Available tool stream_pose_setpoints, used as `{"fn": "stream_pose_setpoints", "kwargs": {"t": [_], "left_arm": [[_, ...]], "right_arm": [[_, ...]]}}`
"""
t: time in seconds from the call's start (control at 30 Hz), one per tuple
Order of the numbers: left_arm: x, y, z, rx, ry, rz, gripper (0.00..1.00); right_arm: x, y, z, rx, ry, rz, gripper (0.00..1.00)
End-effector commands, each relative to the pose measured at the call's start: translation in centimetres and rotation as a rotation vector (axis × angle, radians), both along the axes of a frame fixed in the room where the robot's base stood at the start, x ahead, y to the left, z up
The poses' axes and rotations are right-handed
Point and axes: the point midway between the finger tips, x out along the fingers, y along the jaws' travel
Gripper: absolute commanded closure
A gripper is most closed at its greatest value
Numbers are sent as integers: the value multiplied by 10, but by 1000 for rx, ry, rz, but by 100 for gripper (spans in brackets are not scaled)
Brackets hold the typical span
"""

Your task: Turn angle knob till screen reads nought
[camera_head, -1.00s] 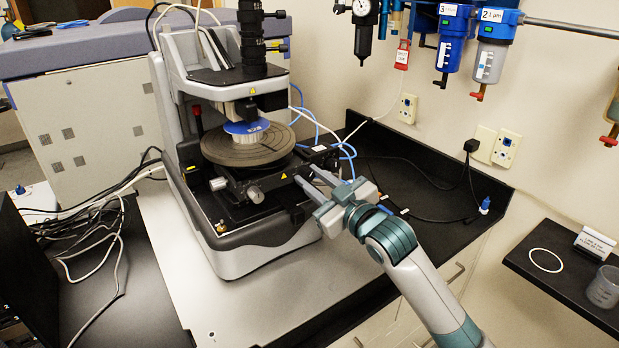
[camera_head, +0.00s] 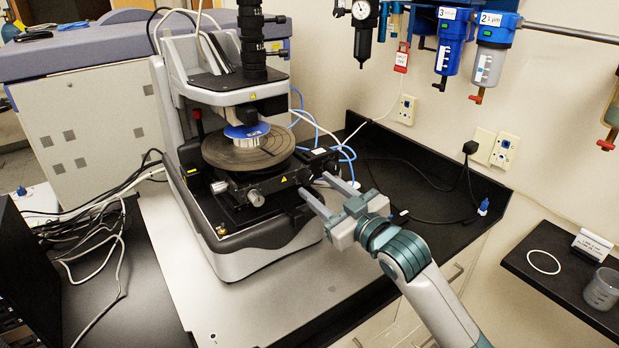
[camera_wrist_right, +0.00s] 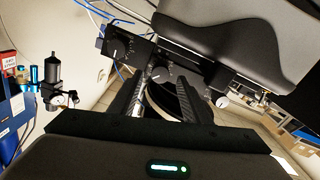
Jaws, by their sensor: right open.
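The stylus profiler (camera_head: 172,120) stands on a light grey plate, with a round stage (camera_head: 220,153) carrying a blue-and-white disc (camera_head: 247,132). Silver knobs (camera_head: 256,197) show on the front of its black stage base. My right gripper (camera_head: 313,183) is open and empty, its fingertips just beside the right part of that base. Which knob sets the angle is unclear. No screen reading is visible. My left gripper is out of view.
A black bench (camera_head: 415,190) with loose cables lies right of the profiler. Blue tubes (camera_head: 345,152) run behind the stage. Filters (camera_head: 452,45) hang on the wall. A small shelf (camera_head: 560,285) holds a ring and cup. A dark panel (camera_head: 25,270) stands at the left.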

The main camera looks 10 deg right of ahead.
Motion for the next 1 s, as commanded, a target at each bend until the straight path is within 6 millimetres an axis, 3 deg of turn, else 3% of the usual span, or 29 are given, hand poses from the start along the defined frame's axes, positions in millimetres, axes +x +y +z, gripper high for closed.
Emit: {"fn": "stream_pose_setpoints", "kwargs": {"t": [0.43, 1.0], "left_arm": [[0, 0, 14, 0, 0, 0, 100], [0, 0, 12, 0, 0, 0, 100]], "right_arm": [[-40, -15, 1, 0, 1, 0, 57], [-47, -17, -1, 0, 1, 0, 57]]}}
